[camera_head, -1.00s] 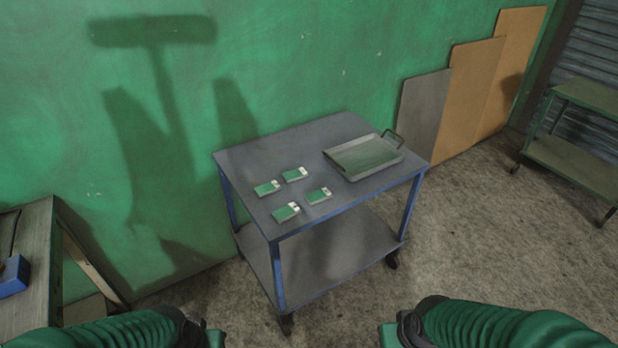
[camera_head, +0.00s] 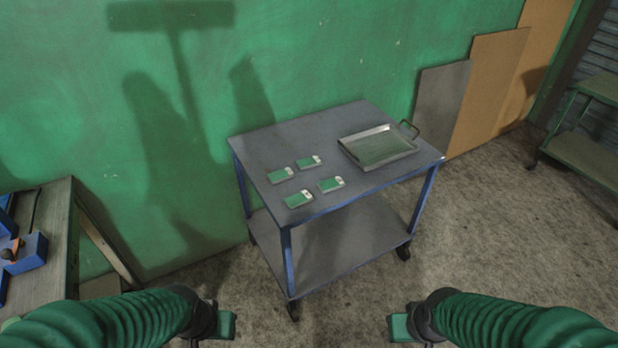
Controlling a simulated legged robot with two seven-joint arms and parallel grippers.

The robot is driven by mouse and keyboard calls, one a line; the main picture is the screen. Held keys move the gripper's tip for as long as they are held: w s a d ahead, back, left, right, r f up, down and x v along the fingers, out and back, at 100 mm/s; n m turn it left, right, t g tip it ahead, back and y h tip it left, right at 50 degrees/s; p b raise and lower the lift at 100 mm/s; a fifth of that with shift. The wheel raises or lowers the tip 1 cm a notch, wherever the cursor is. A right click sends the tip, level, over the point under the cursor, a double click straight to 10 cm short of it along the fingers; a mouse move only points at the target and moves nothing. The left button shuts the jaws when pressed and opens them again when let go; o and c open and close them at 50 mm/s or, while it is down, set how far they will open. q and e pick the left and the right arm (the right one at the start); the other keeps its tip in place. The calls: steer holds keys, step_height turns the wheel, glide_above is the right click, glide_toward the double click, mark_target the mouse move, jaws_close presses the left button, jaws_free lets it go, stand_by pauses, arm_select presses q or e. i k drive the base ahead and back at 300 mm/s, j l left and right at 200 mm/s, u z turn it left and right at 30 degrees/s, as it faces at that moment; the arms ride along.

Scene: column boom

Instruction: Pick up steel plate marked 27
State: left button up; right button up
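Several small green plates with pale ends lie in a loose group on the grey top of the blue-legged cart (camera_head: 345,120). They are a back left plate (camera_head: 280,175), a back right plate (camera_head: 309,162), a front left plate (camera_head: 298,199) and a front right plate (camera_head: 330,184). Their markings are too small to read, so I cannot tell which is 27. My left gripper (camera_head: 227,325) and my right gripper (camera_head: 399,327) are low in the picture, in front of the cart and apart from the plates. Their fingers do not show clearly.
A metal tray (camera_head: 380,148) with a handle sits on the cart's right side. A wooden bench (camera_head: 60,225) with blue items stands at left. Boards (camera_head: 487,90) lean on the green wall, and a green shelf cart (camera_head: 585,155) stands at far right. Bare floor surrounds the cart.

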mark_target(278, 176)
steer(key=z, duration=3.75)
steer(key=k+j+z, duration=0.6)
steer(key=k, duration=0.25)
steer(key=k+j+z, duration=0.25)
steer(key=k, duration=0.2)
steer(key=k+z, duration=0.3)
steer(key=k, duration=0.15)
steer(key=k+u, duration=0.35)
steer(key=k+j+u, duration=0.1)
steer(key=k+u, duration=0.2)
steer(key=k, duration=0.2)
steer(key=k+j+u, duration=0.2)
steer(key=k+u, duration=0.15)
steer(key=u, duration=2.45)
